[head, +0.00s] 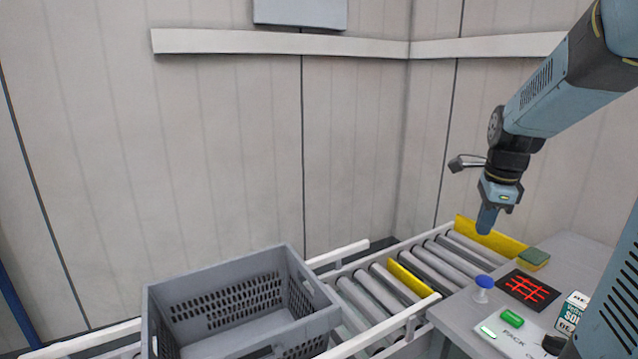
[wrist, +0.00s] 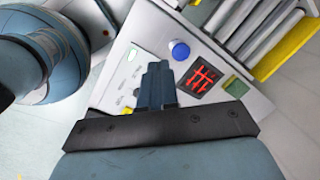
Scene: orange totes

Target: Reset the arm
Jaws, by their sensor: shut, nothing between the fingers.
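My arm comes in from the upper right of the head view. My gripper (head: 487,220) points down above the roller conveyor and the near table, with clear air around it. The fingers are together and hold nothing. In the wrist view, my gripper (wrist: 158,72) shows as closed dark fingers over the grey table top (wrist: 128,62). Its exact height above the table is hard to tell.
A grey crate (head: 292,269) stands on the roller conveyor (head: 372,292). On the table are a blue-topped button (head: 484,283), a black pad with red lines (head: 528,289), a green sponge (head: 534,257), a small box (head: 571,312) and a green block (head: 512,318). Walls stand behind.

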